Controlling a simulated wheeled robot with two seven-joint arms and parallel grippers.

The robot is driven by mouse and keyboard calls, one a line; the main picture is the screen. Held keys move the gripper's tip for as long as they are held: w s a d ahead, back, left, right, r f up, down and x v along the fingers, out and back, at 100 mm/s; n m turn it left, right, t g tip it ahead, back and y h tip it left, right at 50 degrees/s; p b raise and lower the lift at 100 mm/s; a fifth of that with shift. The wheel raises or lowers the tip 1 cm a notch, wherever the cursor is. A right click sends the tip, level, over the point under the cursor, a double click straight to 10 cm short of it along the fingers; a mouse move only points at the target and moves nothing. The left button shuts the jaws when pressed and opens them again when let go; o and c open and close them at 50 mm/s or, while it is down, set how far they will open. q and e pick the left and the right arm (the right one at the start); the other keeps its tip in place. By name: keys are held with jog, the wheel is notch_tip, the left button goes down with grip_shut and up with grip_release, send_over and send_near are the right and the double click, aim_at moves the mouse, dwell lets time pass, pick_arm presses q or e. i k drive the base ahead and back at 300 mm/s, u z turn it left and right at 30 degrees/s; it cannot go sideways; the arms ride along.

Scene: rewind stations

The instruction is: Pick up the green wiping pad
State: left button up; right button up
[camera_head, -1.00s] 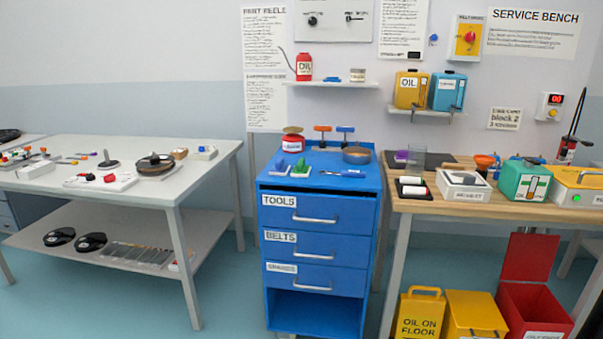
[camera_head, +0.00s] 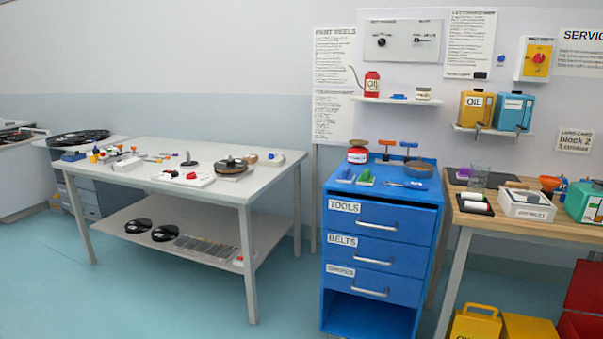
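A small green item (camera_head: 364,177) lies on top of the blue drawer cabinet (camera_head: 381,229), near its front left. It looks like the green wiping pad, but it is too small to tell its shape well. A small blue-purple item (camera_head: 346,173) sits just left of it. Neither of my grippers is in view.
A red tin (camera_head: 358,153), orange and blue T-handled tools and a round pan (camera_head: 418,170) stand on the cabinet top. A white table (camera_head: 130,186) with parts is at left. A wooden bench (camera_head: 490,224) with items adjoins at right. The floor in front is clear.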

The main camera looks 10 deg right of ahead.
aim_at(364, 179)
jog(key=u, duration=0.85)
jog(key=i, duration=2.5)
jog(key=z, duration=0.95)
